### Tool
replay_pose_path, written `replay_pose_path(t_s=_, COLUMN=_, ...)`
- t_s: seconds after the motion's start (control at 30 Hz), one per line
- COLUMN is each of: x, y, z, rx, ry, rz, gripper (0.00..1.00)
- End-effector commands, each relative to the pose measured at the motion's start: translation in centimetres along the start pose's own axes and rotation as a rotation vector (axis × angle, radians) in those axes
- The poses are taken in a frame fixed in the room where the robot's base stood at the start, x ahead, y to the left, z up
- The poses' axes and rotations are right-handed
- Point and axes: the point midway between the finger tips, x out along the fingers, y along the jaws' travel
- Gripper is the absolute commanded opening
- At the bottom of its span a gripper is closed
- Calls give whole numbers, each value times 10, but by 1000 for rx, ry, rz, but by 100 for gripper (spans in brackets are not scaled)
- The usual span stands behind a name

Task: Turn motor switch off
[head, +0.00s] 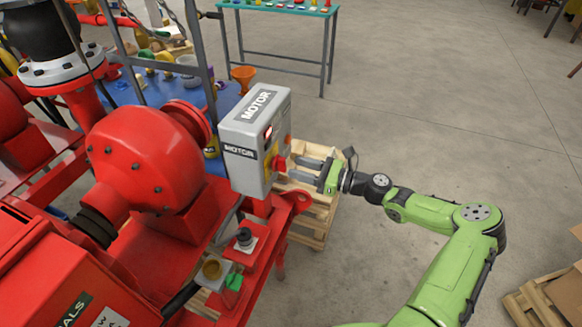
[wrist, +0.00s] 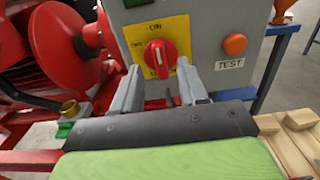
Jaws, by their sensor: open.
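The grey motor box (head: 245,145) labelled MOTOR stands on the red skid. Its red rotary motor switch (head: 279,163) is on the face toward my gripper. In the wrist view the red switch (wrist: 159,54) sits on a yellow plate (wrist: 176,30) with ON at its top; the knob's white mark looks roughly upright, with a slight tilt. My gripper (head: 291,169) is close in front of the switch.
An orange button (wrist: 235,44) above a TEST label sits right of the switch. The red pump (head: 145,155) stands left of the box.

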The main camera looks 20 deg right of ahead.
Motion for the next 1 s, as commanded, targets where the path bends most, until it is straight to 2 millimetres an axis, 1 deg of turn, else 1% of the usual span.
replay_pose_path(t_s=0.03, x=11, y=1, z=-2, rx=0, ry=0, rz=2, gripper=43)
replay_pose_path(t_s=0.1, x=21, y=0, z=-2, rx=1, ry=1, rz=2, gripper=43)
replay_pose_path(t_s=0.2, x=30, y=0, z=-1, rx=1, ry=0, rz=1, gripper=43)
replay_pose_path(t_s=0.47, x=32, y=0, z=0, rx=1, ry=1, rz=0, gripper=43)
replay_pose_path(t_s=0.57, x=32, y=0, z=0, rx=0, ry=1, rz=0, gripper=29)
replay_pose_path(t_s=0.7, x=32, y=0, z=0, rx=0, ry=1, rz=0, gripper=7)
replay_pose_path(t_s=0.77, x=32, y=0, z=0, rx=0, ry=1, rz=0, gripper=0)
replay_pose_path(t_s=1.0, x=31, y=0, z=0, rx=-7, ry=2, rz=0, gripper=0)
